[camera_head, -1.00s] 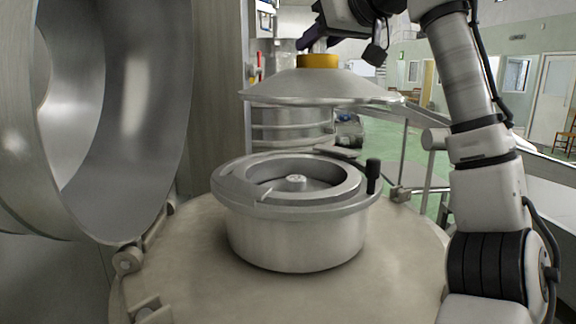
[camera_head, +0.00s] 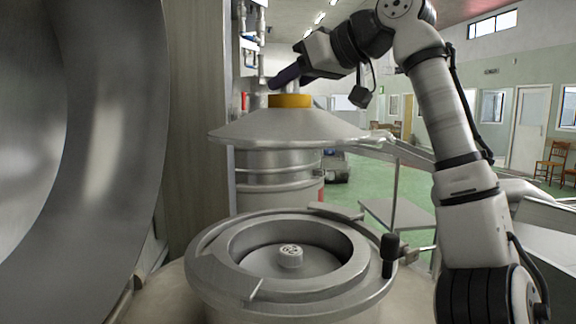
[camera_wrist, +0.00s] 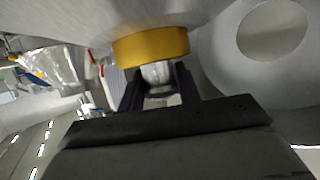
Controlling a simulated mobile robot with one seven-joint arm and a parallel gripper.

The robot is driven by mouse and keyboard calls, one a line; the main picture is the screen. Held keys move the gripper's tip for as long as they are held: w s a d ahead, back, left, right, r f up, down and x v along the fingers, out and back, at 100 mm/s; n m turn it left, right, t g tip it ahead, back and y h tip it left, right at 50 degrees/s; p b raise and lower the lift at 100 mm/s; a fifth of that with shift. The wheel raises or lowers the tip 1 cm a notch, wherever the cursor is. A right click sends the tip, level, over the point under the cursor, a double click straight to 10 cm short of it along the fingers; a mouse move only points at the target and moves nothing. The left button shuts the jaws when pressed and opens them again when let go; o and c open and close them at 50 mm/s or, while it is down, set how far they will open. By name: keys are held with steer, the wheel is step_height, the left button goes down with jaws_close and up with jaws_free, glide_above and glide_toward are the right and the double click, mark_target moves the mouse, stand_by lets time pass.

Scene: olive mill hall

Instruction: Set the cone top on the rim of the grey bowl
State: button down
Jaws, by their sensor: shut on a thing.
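The cone top (camera_head: 290,127) is a wide, shallow grey metal cone with a yellow collar (camera_head: 290,101) at its peak. It hangs roughly level in the air. My gripper (camera_wrist: 158,84) is shut on the silver knob above the yellow collar, as the wrist view shows; in the head view the fingers are mostly hidden. The grey bowl (camera_head: 213,272) is a round metal vessel with a broad, thick rim, open upward, with a small pale hub (camera_head: 290,256) in its middle. In the head view the cone top appears above the bowl's far side, with a clear gap between them.
A black-knobbed handle (camera_head: 389,256) stands upright at the bowl's right edge. A large curved metal shell (camera_head: 110,130) fills the left. A ribbed steel drum (camera_head: 275,180) stands behind, below the cone in the picture. A railing and small platform (camera_head: 398,214) are at right.

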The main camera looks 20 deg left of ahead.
step_height(320, 180, down, 20)
steer(key=p, duration=0.1)
steer(key=shift+r, duration=0.15)
stand_by(0.6)
steer(key=shift+s, duration=0.1)
steer(key=c, duration=1.4)
jaws_free()
steer(key=shift+f, duration=0.3)
steer(key=o, duration=0.4)
steer(key=shift+o, duration=0.2)
steer(key=v, duration=1.2)
steer(key=shift+s+r, duration=0.1)
steer(key=shift+r, duration=0.05)
